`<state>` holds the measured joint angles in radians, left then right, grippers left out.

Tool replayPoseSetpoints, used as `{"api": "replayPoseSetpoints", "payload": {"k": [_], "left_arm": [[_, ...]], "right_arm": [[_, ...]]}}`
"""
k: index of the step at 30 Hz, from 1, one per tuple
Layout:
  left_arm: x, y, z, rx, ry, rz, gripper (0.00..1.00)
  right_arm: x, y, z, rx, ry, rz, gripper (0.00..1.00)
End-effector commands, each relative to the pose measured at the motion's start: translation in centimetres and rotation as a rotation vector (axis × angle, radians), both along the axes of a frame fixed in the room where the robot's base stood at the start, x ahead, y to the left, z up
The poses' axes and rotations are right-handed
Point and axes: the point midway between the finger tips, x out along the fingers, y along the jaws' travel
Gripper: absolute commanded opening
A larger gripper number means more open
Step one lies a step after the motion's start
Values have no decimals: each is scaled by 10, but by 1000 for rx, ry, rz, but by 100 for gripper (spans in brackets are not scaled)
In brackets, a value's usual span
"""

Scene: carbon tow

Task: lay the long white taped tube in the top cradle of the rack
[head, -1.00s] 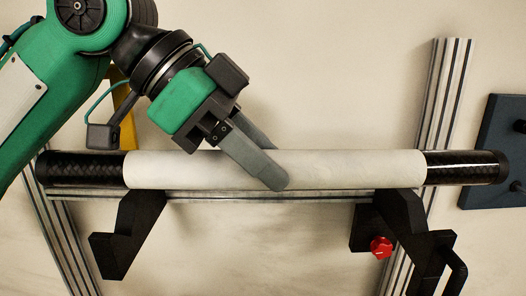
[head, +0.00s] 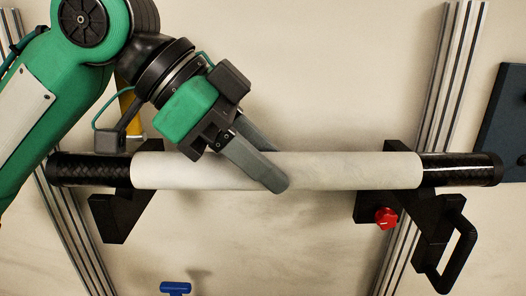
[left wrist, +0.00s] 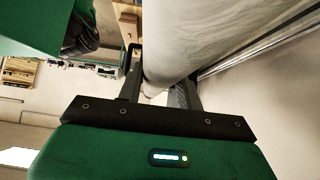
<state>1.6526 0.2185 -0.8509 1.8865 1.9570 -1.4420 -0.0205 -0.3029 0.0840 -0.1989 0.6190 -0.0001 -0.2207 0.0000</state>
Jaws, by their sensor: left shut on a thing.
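The long white tube (head: 340,170) has dark woven ends and lies level across the head view. My left gripper (head: 270,182) is shut on it near its middle, and the left wrist view shows the tube (left wrist: 190,35) between the fingers. The rack has a black left bracket (head: 120,217) and a black right bracket (head: 378,206). The tube passes in front of both brackets. The tip of the right bracket shows above the tube. I cannot tell whether the tube touches the cradle, since it hides the seats. My right gripper is not in view.
Metal uprights stand at the left (head: 75,235) and right (head: 455,80). A red knob (head: 386,218) and a black handle loop (head: 460,255) are by the right bracket. A dark panel (head: 505,110) is at the right edge. A blue piece (head: 175,288) shows at the bottom.

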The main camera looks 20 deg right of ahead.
Motion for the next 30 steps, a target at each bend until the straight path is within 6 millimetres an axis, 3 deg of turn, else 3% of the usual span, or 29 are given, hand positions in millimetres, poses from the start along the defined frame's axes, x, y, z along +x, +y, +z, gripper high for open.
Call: {"api": "replayPoseSetpoints", "payload": {"k": [24,25,28,30], "left_arm": [[0,0,-12,-1,0,0,1],[0,0,-12,-1,0,0,38],[0,0,-12,-1,0,0,58],[0,0,-12,-1,0,0,62]], "right_arm": [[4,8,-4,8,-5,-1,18],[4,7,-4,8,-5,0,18],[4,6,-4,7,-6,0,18],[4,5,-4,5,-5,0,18]]}}
